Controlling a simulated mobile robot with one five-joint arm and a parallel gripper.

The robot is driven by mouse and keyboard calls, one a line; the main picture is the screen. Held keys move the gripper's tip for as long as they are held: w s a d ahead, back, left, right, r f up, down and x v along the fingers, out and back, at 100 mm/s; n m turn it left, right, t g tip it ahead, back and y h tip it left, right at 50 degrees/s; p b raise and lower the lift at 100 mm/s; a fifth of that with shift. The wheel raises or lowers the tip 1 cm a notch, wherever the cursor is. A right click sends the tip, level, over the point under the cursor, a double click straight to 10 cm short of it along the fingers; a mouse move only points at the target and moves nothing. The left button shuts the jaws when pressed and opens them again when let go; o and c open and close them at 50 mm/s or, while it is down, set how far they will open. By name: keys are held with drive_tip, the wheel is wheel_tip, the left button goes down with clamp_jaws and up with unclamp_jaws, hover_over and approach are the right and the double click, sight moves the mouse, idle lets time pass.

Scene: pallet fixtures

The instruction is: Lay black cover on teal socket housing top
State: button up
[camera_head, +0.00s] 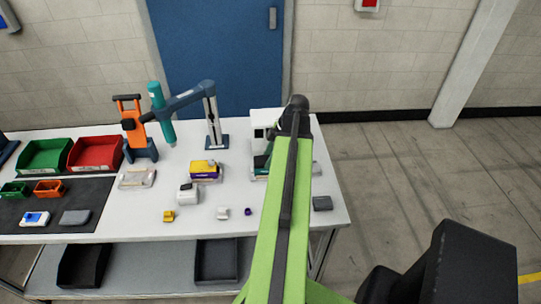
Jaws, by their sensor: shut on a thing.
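My green arm reaches away from me over the right part of the table. My black gripper (273,134) is at its far end, partly hidden by the arm. It is shut on a dark piece that looks like the black cover, mostly hidden. The teal socket housing (260,161) shows only in part, on a pale base just left of my arm. The dark piece is close to the housing's top; I cannot tell whether they touch.
The white table (150,199) holds a yellow-and-purple block (204,171), a white block (187,193) and several small parts. A dark grey block (322,203) lies right of my arm. A teal-and-grey jointed stand (211,120) and an orange stand (133,124) rise behind. Green (45,156) and red (95,153) bins stand left.

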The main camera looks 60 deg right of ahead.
drive_tip(key=shift+f, duration=0.2)
drive_tip(key=o, duration=1.4)
drive_tip(key=p+v, duration=1.6)
drive_tip(key=v, duration=0.1)
drive_tip(key=shift+r, duration=0.3)
